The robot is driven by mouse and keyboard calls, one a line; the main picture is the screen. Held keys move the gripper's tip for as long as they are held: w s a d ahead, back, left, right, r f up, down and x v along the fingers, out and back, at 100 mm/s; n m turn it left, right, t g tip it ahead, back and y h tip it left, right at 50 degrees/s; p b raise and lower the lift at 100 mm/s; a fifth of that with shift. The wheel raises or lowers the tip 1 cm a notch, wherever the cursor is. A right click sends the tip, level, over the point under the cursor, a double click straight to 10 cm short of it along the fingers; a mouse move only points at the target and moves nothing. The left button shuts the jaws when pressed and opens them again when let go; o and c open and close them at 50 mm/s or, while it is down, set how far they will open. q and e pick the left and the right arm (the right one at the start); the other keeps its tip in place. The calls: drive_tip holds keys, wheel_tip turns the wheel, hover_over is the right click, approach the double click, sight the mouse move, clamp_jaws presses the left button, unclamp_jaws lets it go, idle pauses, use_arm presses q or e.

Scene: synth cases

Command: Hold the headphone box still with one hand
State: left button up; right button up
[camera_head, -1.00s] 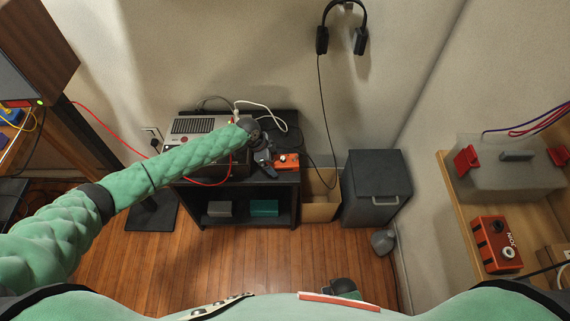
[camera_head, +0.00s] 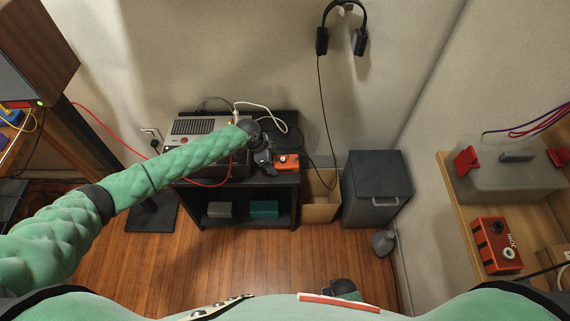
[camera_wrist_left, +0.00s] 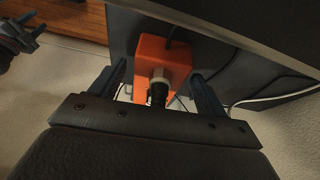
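The headphone box is a small orange box (camera_head: 286,162) on top of the black shelf unit, near its right front. In the left wrist view the orange box (camera_wrist_left: 153,57) shows a round metal part with a dark plug facing me. My left gripper (camera_head: 264,163) is just left of the box. In the wrist view its two dark fingers (camera_wrist_left: 160,83) stand apart with the box between them and narrow gaps on both sides; contact is not visible. A dark pronged shape (camera_wrist_left: 20,40) at the upper left may be my right gripper; its state is unclear.
A grey device (camera_head: 190,132) stands left of the box on the shelf unit (camera_head: 240,185), with white and red cables around.

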use_arm(q)
drive_tip(key=shift+o, duration=0.2)
drive_tip(key=v, duration=1.2)
drive_tip(key=shift+w+d, duration=0.1)
